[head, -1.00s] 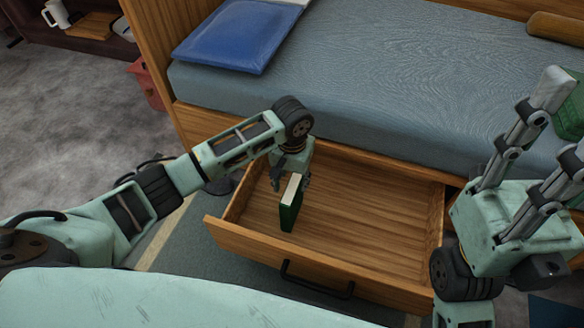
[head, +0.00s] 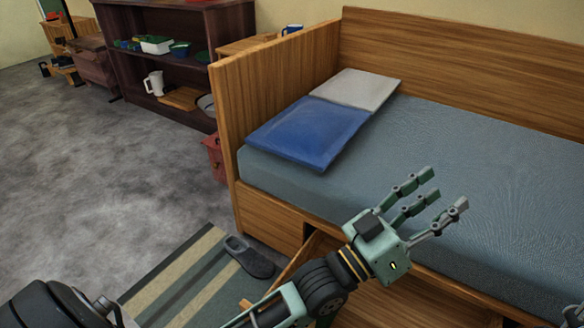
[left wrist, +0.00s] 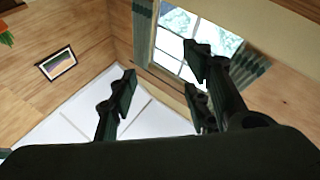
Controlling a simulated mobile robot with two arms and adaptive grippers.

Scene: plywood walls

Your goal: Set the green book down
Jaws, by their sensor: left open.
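My left gripper (head: 425,205) is open and empty, raised in front of the bed with its fingers pointing up and to the right. In the left wrist view its dark fingers (left wrist: 165,95) are spread apart with nothing between them, against a window and wall. The open drawer (head: 410,305) under the bed shows only in part at the bottom of the head view, largely behind my left arm. I cannot make out the green book in the frames of now. My right gripper cannot be made out either.
The bed (head: 430,140) has a blue pillow (head: 310,132) and a grey pillow (head: 357,89). A slipper (head: 250,256) lies on the striped rug (head: 185,280). A dark shelf (head: 185,60) stands at the back left. The grey floor at left is largely clear.

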